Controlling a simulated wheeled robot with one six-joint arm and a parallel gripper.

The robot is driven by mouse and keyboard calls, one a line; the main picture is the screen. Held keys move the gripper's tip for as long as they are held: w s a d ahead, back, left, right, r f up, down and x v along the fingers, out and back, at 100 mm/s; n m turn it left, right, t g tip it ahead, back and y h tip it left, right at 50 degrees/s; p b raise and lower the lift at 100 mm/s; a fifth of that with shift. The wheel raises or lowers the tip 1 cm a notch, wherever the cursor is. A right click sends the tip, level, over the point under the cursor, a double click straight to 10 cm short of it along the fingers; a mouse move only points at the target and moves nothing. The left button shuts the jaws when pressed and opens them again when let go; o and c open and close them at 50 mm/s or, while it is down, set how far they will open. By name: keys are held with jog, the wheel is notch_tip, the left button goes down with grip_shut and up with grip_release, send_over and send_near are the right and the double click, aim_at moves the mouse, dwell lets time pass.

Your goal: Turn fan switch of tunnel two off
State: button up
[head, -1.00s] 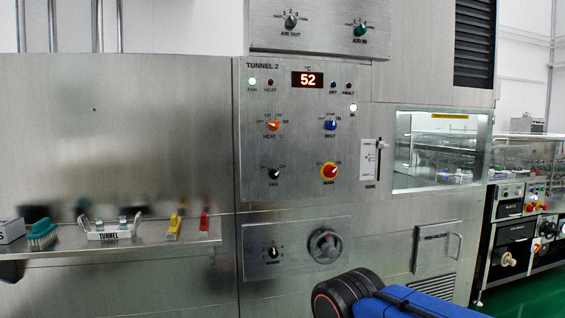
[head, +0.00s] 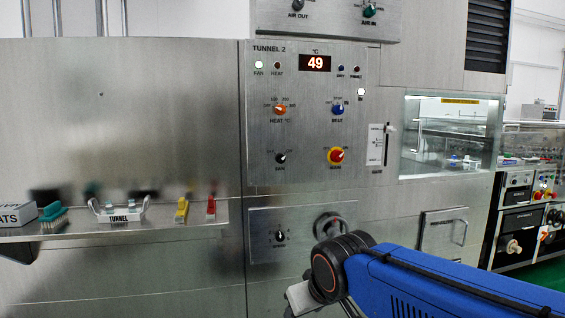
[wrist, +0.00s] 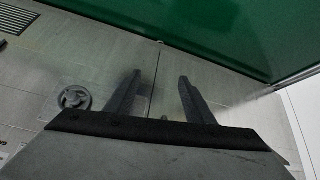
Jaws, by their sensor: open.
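The black fan switch (head: 281,158) sits low on the left of the Tunnel 2 panel (head: 262,110) in the head view, its pointer tilted to the upper right. The green fan light (head: 259,65) is lit at the panel's upper left. The display (head: 315,63) reads 49. My gripper (wrist: 158,85) shows in the wrist view with its two dark fingers apart and nothing between them. It faces a metal wall and a green surface, away from the fan switch. In the head view my arm comes in at the lower right, below the panel; the fingers are not visible there.
A lower panel has a small knob (head: 280,236) and a round handwheel (head: 330,224). A shelf (head: 190,225) with brushes and a labelled holder juts out at left.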

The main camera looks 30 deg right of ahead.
jog(key=w+d+r+m+t+h, duration=0.1)
jog(key=w+d+r+t, duration=0.2)
jog(key=w+d+r, duration=0.4)
jog(key=w+d+r+t+h, duration=0.2)
jog(key=w+r, duration=0.3)
jog(key=w, duration=0.5)
jog(key=n+t, duration=0.1)
jog(key=t, duration=0.5)
send_near(282, 160)
jog(key=x, duration=0.9)
jog(key=shift+d, duration=0.1)
jog(key=c, duration=1.1)
